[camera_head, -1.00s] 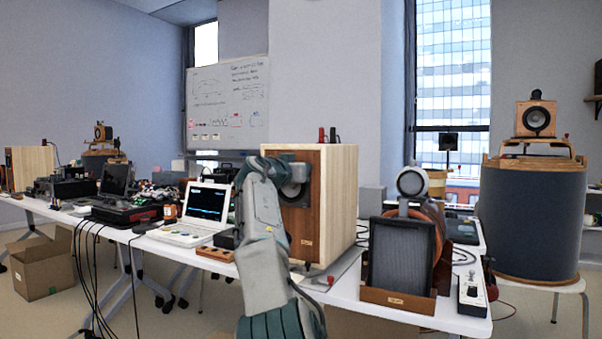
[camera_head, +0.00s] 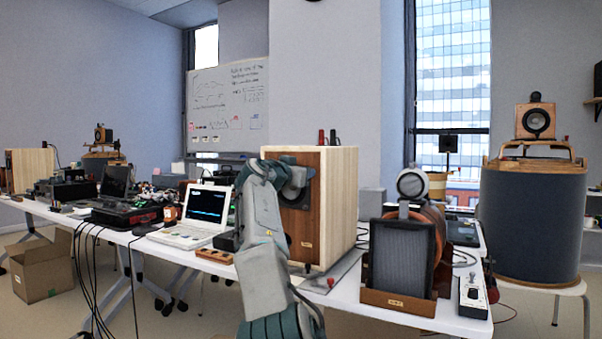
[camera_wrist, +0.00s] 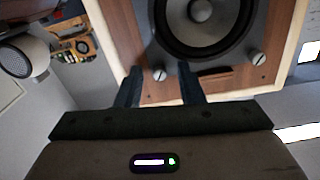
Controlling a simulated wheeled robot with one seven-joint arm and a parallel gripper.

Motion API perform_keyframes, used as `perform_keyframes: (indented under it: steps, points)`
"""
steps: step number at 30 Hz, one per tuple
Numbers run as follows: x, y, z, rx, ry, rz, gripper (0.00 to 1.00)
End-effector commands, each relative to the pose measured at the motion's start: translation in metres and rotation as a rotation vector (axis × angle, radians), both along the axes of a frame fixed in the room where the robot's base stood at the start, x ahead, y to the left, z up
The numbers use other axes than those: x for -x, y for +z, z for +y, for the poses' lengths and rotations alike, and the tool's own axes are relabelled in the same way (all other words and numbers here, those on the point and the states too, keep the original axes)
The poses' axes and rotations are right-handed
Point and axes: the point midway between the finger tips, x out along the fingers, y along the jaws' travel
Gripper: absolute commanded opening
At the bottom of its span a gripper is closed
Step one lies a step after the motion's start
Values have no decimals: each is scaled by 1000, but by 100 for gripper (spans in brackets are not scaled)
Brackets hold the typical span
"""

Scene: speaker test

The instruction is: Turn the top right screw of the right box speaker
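The right box speaker (camera_head: 338,205) stands on the white table, with pale wooden sides and a brown front. My arm covers part of its front in the head view. The wrist view looks upside down compared with the head view, and shows the speaker's dark round cone (camera_wrist: 203,22) and two silver slotted screws. The left one there, the top right screw (camera_wrist: 160,75), appears between the tips of my gripper (camera_wrist: 159,70). The fingers are open, spread to either side of it. I cannot tell whether they touch it. The other screw (camera_wrist: 259,58) is to the right.
A silver ball-topped speaker with a dark grille (camera_head: 400,255) stands right of the box. A white laptop (camera_head: 195,218) is to its left. A small control box (camera_head: 472,296) sits at the table's right end. A large drum-shaped speaker (camera_head: 530,220) stands farther right.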

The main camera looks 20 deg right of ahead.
Motion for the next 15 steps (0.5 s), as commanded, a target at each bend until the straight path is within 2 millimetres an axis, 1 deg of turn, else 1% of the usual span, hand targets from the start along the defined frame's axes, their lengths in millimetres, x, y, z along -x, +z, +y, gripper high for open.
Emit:
perform_keyframes:
  steps: [8, 11, 15]
  points:
    - [2, 0, 3, 2, 2, -1, 34]
    - [8, -1, 12, 1, 4, -2, 34]
    - [21, -2, 30, 1, 6, -3, 34]
